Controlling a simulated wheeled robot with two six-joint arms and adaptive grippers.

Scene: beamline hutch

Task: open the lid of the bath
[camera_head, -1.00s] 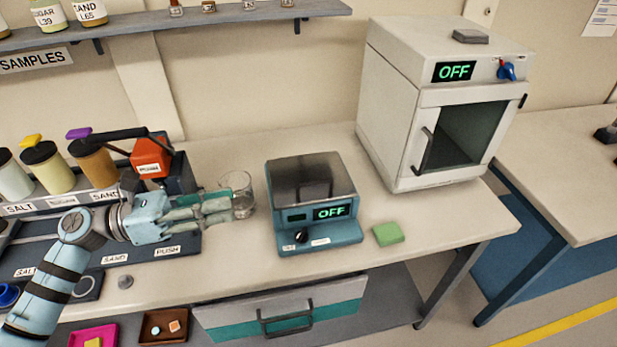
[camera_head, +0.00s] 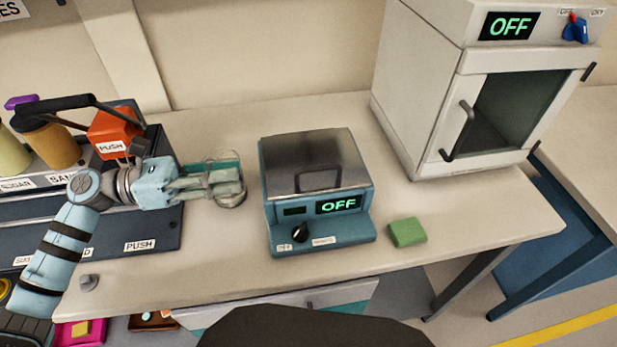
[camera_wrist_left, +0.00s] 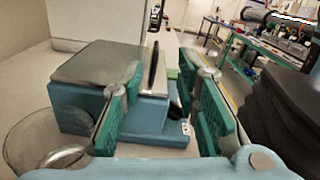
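The bath (camera_head: 318,228) is a blue box on the bench with a dark metallic lid (camera_head: 308,150), and the lid is down. A dark handle (camera_head: 318,179) stands at the lid's front edge. The bath's display reads OFF. My left gripper (camera_head: 240,178) is to the left of the bath, pointing at it, apart from it. In the left wrist view its two green-padded fingers (camera_wrist_left: 160,112) are spread with nothing held between them, and the bath (camera_wrist_left: 75,108) is ahead, with its handle (camera_wrist_left: 153,62) upright. My right gripper is not in view.
A glass beaker (camera_head: 228,198) stands behind and below my left fingers, close to them. A green sponge (camera_head: 407,232) lies right of the bath. A white oven (camera_head: 420,90) stands at the back right. Dispensers with an orange PUSH block (camera_head: 113,132) are at the left.

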